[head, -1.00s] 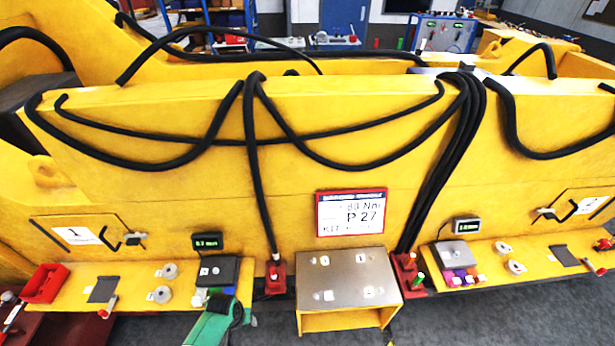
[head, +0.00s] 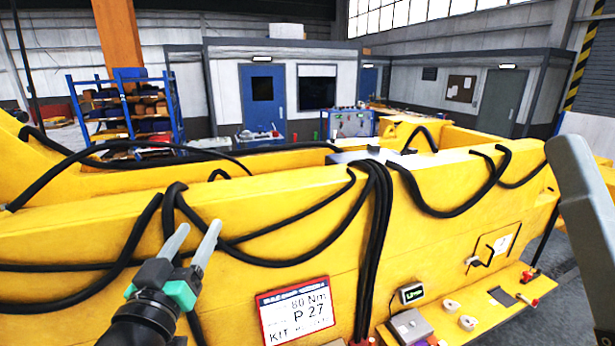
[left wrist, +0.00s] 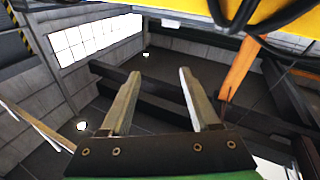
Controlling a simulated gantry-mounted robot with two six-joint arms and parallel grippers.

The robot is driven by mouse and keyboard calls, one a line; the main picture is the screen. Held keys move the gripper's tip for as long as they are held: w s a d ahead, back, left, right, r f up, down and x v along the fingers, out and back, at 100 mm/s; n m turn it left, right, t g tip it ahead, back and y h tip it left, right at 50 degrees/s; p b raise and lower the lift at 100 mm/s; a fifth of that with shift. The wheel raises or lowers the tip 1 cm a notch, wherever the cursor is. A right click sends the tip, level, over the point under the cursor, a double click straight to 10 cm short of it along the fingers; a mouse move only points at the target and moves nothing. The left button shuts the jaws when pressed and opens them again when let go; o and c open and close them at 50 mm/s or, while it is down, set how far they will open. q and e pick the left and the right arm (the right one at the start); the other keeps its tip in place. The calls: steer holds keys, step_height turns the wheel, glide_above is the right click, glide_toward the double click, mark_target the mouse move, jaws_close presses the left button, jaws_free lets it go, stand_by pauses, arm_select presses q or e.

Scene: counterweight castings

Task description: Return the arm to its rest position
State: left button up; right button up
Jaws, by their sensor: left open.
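My left gripper (head: 199,228) is raised in front of the yellow casting (head: 330,215), with its two pale fingers pointing up and apart. It is open and nothing is between the fingers. In the left wrist view the open gripper (left wrist: 160,76) points toward the roof beams and high windows, with the yellow casting at the top edge. A grey arm link of mine shows at the right edge of the head view; my right gripper is not in view.
Black cables (head: 375,250) drape over the casting. A P 27 sign (head: 296,312) hangs on its face. At right, a yellow shelf (head: 475,335) holds a grey box (head: 411,327) and small parts. A blue rack (head: 125,110) and a blue door (head: 262,100) stand far behind.

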arm_select(q)
steer(key=s+r+m+t+h, duration=0.1)
steer(key=s+r+t, duration=0.6)
steer(key=s+r, duration=1.2)
steer(key=shift+s+d+m+t, duration=0.2)
steer(key=shift+s+m+t, duration=0.2)
steer(key=shift+s+m, duration=0.5)
steer(key=shift+s+r, duration=0.1)
steer(key=shift+s, duration=0.1)
